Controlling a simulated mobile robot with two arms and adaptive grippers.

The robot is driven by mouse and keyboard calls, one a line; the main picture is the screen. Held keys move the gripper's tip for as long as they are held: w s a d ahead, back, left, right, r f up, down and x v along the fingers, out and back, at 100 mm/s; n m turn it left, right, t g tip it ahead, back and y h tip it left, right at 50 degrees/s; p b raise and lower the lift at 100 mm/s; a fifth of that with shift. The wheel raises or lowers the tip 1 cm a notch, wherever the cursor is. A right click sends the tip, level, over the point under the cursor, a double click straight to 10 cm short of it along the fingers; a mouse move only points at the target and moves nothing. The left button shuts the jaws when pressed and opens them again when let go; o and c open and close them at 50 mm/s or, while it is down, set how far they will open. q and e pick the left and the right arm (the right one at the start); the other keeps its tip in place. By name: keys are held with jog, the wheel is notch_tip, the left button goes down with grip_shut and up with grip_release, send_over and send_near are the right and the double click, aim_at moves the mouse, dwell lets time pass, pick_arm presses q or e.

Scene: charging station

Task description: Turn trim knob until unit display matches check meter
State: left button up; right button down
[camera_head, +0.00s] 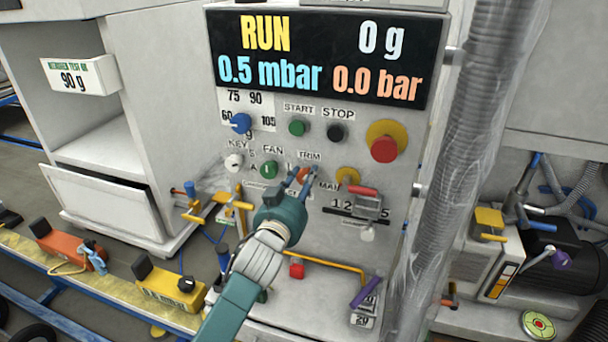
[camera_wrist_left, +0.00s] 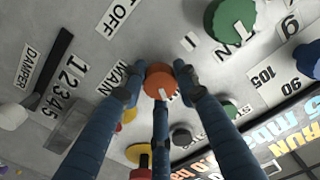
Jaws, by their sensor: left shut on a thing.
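The trim knob (camera_head: 303,174) is a small orange knob on the grey panel, under the TRIM label (camera_head: 309,155). My left gripper (camera_head: 302,172) reaches up to it from below, its fingers shut around it. In the left wrist view the orange knob (camera_wrist_left: 160,78), with a pale mark, sits between the blue fingers of my left gripper (camera_wrist_left: 156,70). The unit display (camera_head: 328,58) above reads RUN, 0 g, 0.5 mbar and 0.0 bar. I cannot tell which thing is the check meter. My right gripper is not in view.
Close around are the green FAN knob (camera_head: 268,170), a blue dial (camera_head: 241,122), START (camera_head: 297,127) and STOP (camera_head: 337,132) buttons and a red emergency button (camera_head: 384,148). A wrapped vertical pipe (camera_head: 470,140) stands right of the panel. A yellow rail (camera_head: 60,270) runs lower left.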

pick_arm(q)
jog(key=m+p, duration=0.1)
jog(key=m, duration=0.2)
jog(key=shift+r+m, duration=0.1)
jog(key=shift+m, duration=0.2)
jog(key=shift+m+p, duration=0.55)
jog(key=shift+m, duration=0.85)
jog(key=o, duration=1.2)
jog(key=shift+c, duration=0.2)
jog(key=shift+s, duration=0.1)
jog(key=shift+s+a, duration=0.1)
jog(key=shift+s, duration=0.2)
jog(key=v, duration=1.1)
